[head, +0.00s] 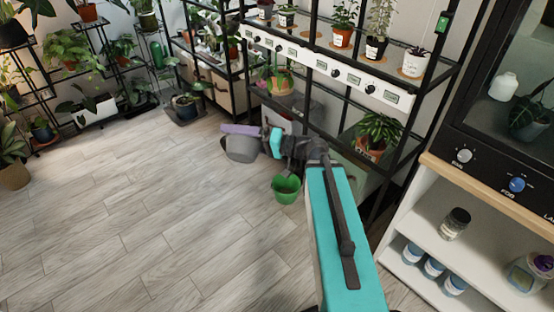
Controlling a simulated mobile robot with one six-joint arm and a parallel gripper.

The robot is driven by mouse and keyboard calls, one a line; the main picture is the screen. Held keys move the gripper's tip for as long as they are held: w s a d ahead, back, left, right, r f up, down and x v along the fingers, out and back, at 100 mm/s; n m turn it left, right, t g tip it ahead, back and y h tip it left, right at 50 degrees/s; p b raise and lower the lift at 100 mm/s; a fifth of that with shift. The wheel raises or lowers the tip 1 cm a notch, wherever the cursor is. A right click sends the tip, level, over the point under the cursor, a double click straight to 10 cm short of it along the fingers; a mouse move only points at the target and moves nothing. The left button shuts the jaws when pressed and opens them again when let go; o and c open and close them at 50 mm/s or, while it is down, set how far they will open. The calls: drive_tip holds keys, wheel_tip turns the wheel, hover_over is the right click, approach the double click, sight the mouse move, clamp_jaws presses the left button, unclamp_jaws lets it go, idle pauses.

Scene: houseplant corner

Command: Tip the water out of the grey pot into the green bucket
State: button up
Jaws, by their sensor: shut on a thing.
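The grey pot (242,150) is in the head view, left of centre, held at the end of my arm. My gripper (238,135) is shut on it; a pale purple part lies along the pot's upper side. The pot's inside and any water are hidden, and I cannot tell its exact tilt. The green bucket (286,189) stands upright on the floor, below and to the right of the pot, with its open mouth showing. The pot is apart from the bucket, not over its mouth in the picture.
A black plant rack (396,165) with potted plants stands behind the bucket. A white shelf unit (460,235) with jars and a dark cabinet (520,120) are on the right. More plant stands line the back left. The wooden floor (130,220) at left is clear.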

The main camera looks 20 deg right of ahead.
wheel_tip(320, 180, up, 6)
drive_tip(key=p, duration=0.9)
drive_tip(key=shift+p, duration=0.4)
drive_tip(key=shift+r, duration=0.1)
drive_tip(key=shift+s+a, duration=0.1)
drive_tip(key=shift+s, duration=0.05)
